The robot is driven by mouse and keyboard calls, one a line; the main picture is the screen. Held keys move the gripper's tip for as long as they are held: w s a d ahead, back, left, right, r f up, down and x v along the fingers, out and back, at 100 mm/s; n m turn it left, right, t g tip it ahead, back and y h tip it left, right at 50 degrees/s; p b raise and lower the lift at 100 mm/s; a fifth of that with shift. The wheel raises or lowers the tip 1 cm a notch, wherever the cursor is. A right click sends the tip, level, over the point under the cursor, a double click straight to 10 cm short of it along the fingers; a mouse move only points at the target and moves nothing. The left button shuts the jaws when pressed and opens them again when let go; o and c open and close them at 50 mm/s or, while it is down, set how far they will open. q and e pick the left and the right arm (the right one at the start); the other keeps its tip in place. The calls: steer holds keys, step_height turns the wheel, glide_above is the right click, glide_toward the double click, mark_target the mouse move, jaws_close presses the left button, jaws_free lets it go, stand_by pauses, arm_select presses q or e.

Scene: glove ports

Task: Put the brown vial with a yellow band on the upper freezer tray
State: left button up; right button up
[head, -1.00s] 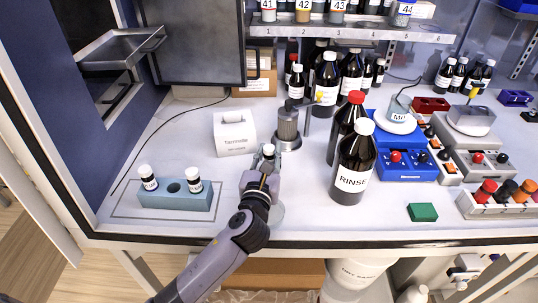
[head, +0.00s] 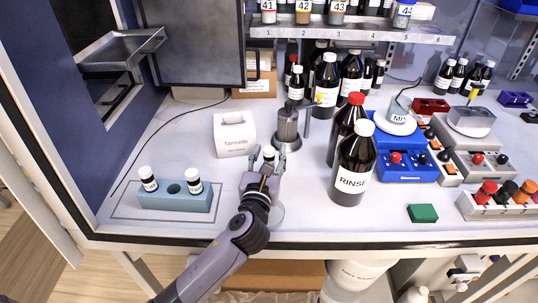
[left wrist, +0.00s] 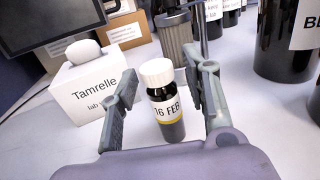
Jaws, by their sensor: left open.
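The vial is brown with a white cap, a "16 FEB" label and a yellow band. It stands upright on the bench between the fingers of my open left gripper (head: 268,155). In the left wrist view the vial (left wrist: 165,102) shows clearly, with a gap to each finger of the gripper (left wrist: 165,85). In the head view only its white cap (head: 269,151) shows well; the gripper hides the rest. The upper freezer tray (head: 140,43) juts out from the open freezer at the upper left and looks empty. My right gripper is out of view.
A blue rack (head: 174,204) with two white-capped vials and one open hole stands at the left. A Tamrelle wipes box (head: 234,143) and a metal cylinder on a stand (head: 287,128) are close behind the gripper. The RINSE bottle (head: 353,172) stands to its right.

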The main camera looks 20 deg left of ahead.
mark_target(268, 158)
arm_select(q)
steer(key=s, duration=0.4)
steer(key=s+b, duration=0.1)
steer(key=s, duration=0.1)
steer(key=shift+s+d, duration=0.2)
steer(key=shift+d, duration=0.2)
steer(key=shift+s+d+r, duration=0.1)
steer(key=shift+s, duration=0.45)
steer(key=shift+r, duration=0.1)
